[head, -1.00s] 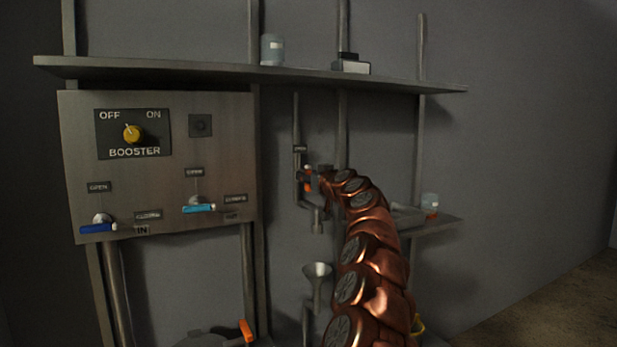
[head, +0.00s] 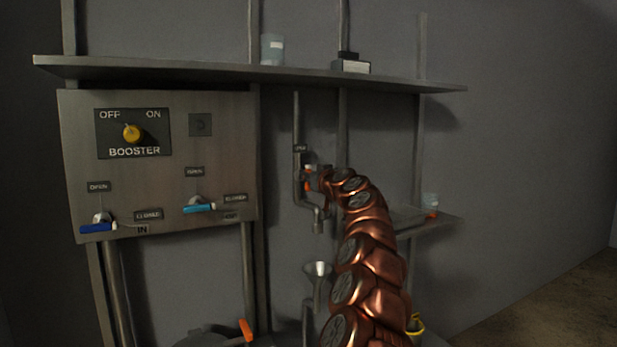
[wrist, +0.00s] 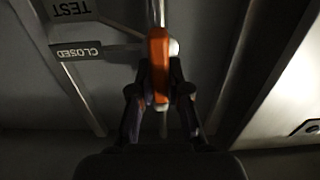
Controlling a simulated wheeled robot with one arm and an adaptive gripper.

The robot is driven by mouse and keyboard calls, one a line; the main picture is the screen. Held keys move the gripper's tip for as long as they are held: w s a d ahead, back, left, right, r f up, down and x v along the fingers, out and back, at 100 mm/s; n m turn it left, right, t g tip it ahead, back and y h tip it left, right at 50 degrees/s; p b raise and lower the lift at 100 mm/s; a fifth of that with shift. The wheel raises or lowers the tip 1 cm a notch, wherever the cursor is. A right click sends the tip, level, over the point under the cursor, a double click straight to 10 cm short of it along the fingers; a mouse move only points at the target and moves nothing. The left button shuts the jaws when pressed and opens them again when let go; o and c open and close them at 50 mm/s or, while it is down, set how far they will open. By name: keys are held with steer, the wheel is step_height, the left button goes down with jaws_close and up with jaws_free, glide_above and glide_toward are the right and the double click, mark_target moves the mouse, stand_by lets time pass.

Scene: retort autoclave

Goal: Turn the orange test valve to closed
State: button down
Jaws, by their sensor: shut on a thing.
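The orange test valve handle (wrist: 158,58) stands lengthwise up the wrist view, on a pale pipe. My gripper (wrist: 160,82) is shut on it, with one dark finger on each side. A CLOSED label (wrist: 82,52) lies to the left of the handle and reads upside down, with a TEST label (wrist: 72,10) above it. In the head view a bit of the orange handle (head: 308,184) shows on the vertical pipe (head: 298,125). My gripper (head: 314,180) is there, small and partly hidden by my copper arm.
A panel (head: 165,175) at left carries a yellow booster knob (head: 132,133), a blue lever (head: 98,227) and a light-blue lever (head: 199,208). A shelf (head: 220,72) runs above. A funnel (head: 318,269) stands below the valve. A lower shelf (head: 440,222) is at right.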

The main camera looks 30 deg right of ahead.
steer(key=shift+m, duration=0.3)
steer(key=m+p, duration=0.1)
steer(key=m, duration=0.1)
steer(key=m+p, duration=0.1)
steer(key=m, duration=0.1)
steer(key=shift+d+m, duration=0.2)
steer(key=shift+m, duration=0.1)
steer(key=m+p, duration=0.2)
steer(key=m, duration=0.2)
steer(key=shift+d+m+p, duration=0.1)
steer(key=shift+m+p, duration=0.2)
steer(key=shift+p, duration=0.05)
steer(key=m+p, duration=0.2)
steer(key=m, duration=0.1)
steer(key=shift+d+m, duration=0.1)
steer(key=shift+m, duration=0.2)
steer(key=shift+d+f+m+p, duration=0.1)
steer(key=shift+f+m+p, duration=0.1)
steer(key=shift+m+p, duration=0.7)
steer(key=shift+f+m+p, duration=0.2)
steer(key=shift+m+p, duration=0.2)
steer(key=shift+m, duration=1)
steer(key=c, duration=1.1)
jaws_free()
